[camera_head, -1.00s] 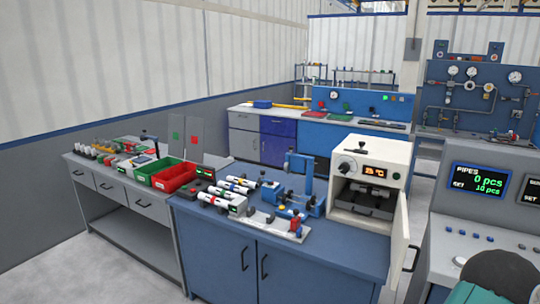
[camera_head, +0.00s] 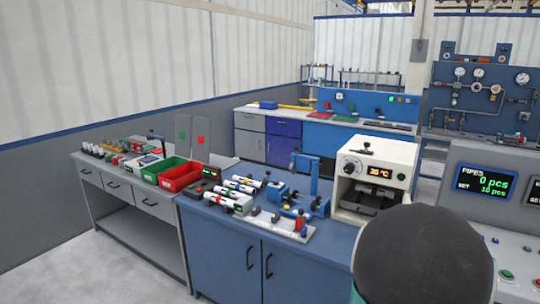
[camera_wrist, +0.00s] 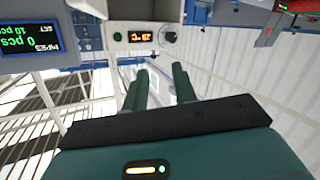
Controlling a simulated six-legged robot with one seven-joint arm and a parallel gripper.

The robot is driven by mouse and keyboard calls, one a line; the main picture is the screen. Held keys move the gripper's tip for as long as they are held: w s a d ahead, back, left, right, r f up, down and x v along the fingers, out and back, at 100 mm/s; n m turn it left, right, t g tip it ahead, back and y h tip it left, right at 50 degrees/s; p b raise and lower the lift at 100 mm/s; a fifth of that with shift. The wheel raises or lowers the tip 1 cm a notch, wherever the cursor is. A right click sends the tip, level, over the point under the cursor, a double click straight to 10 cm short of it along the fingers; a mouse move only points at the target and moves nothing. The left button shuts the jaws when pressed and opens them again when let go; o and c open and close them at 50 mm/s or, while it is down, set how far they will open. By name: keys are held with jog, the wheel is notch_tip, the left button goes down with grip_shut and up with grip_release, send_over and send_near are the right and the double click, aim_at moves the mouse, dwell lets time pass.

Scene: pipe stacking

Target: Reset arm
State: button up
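My gripper (camera_wrist: 159,78) shows in the wrist view as two green fingers standing apart, with nothing between them. Its dark palm bar and green housing fill the lower part of that view, with a small lit indicator. The wrist view is upside down. In the head view, a dark rounded part of my arm (camera_head: 425,258) rises at the lower right, in front of the bench's right end. The gripper fingers cannot be made out in the head view.
A white oven (camera_head: 402,160) stands at the blue bench's (camera_head: 228,240) right end; my arm hides its lower right. White pipes (camera_head: 225,202), a blue fixture (camera_head: 290,192), a green bin (camera_head: 160,168) and a red bin (camera_head: 182,178) stand leftward. A console screen (camera_head: 485,184) reads 0 pcs.

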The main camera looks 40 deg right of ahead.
jog(key=w+a+r+g+y, duration=0.1)
jog(key=w+a+r, duration=0.1)
jog(key=w+a, duration=0.35)
jog(key=w+a+r+y, duration=0.1)
jog(key=w+a+r, duration=0.15)
jog(key=a, duration=0.65)
jog(key=a+f+n+g+y, duration=0.15)
jog(key=a+y, duration=0.25)
jog(key=a, duration=1.3)
jog(key=s+a+f+n+g+y, duration=0.1)
jog(key=s+a, duration=0.4)
jog(key=a, duration=0.5)
jog(key=s+a+f+n+g+y, duration=0.1)
jog(key=s+a+n+g+y, duration=0.1)
jog(key=s+a, duration=0.4)
jog(key=a+n+y, duration=0.1)
jog(key=a+y, duration=0.1)
jog(key=a, duration=0.3)
jog(key=shift+s+a+f+g, duration=0.15)
jog(key=shift+a+f+g, duration=0.15)
jog(key=shift+f+g, duration=0.1)
jog(key=shift+d, duration=0.15)
